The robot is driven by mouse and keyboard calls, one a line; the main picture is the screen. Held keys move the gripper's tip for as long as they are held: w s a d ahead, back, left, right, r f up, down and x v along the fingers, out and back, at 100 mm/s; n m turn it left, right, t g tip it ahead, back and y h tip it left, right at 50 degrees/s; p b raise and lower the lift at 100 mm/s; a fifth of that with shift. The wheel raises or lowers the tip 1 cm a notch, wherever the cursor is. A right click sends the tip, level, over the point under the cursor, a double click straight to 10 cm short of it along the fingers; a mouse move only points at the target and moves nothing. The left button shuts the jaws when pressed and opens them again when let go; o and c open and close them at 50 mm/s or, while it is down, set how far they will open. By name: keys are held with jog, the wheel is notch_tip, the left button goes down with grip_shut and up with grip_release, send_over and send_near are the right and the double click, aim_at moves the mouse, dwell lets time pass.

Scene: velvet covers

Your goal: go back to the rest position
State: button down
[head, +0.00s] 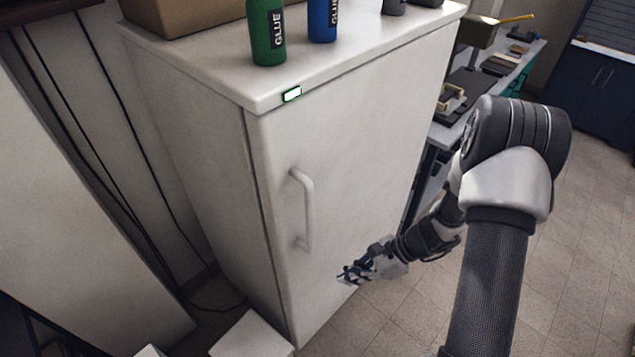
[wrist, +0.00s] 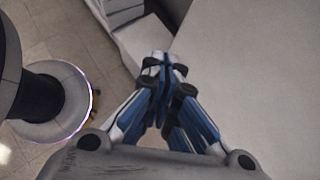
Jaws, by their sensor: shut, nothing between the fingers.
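My gripper (head: 350,274) is low in front of the white fridge door in the head view, to the right of and below the door handle (head: 304,210). In the wrist view my gripper (wrist: 163,62) has its fingertips together and holds nothing. The white fridge (head: 350,150) is closed. In the wrist view a pale flat surface, likely the fridge door (wrist: 255,70), fills the right side. I cannot tell how near the fingertips are to it.
A green glue bottle (head: 267,32) and a blue glue bottle (head: 322,20) stand on the fridge top by a cardboard box (head: 190,14). A white box (head: 252,335) sits on the floor at the fridge's foot. A workbench stands behind my arm. Tiled floor at right is clear.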

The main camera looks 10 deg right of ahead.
jog(key=s+a+r+n+h, duration=0.1)
jog(key=s+r+n+h, duration=0.1)
jog(key=r+n, duration=0.5)
jog(key=s+a+r+n+h, duration=0.1)
jog(key=s+a+r+n, duration=0.1)
jog(key=r, duration=0.9)
jog(key=s+d+r+n+t+h, duration=0.2)
jog(key=s+r+n+h, duration=0.4)
jog(key=s+r+n, duration=0.4)
jog(key=shift+s+d+r+t, duration=0.35)
jog(key=shift+s+r+t, duration=0.6)
jog(key=shift+r, duration=0.6)
